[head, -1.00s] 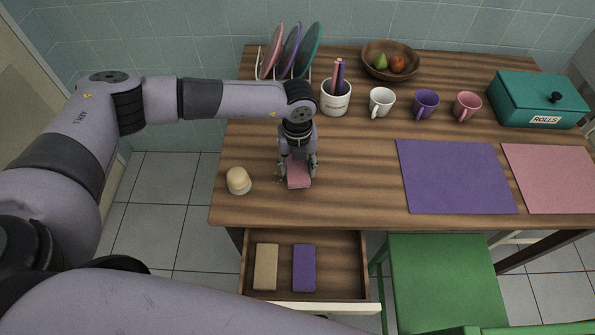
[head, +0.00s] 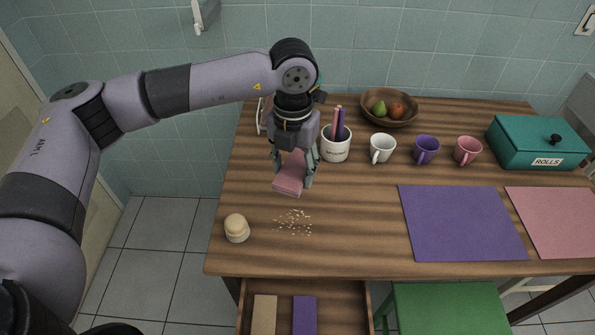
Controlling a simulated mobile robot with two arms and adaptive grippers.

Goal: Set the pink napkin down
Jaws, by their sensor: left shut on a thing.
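The pink napkin (head: 290,174) is a folded block, tilted, held between the fingers of my left gripper (head: 293,168). The gripper is shut on it and holds it above the wooden table (head: 350,235), left of the middle. A patch of pale crumbs (head: 293,222) lies on the table below and in front of the napkin. My right gripper does not show.
A small round bun-like item (head: 236,228) stands left of the crumbs. A white utensil pot (head: 335,146) is close to the right of my left gripper. Purple (head: 461,222) and pink (head: 557,222) mats lie right. The open drawer (head: 346,305) holds tan and purple folded blocks.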

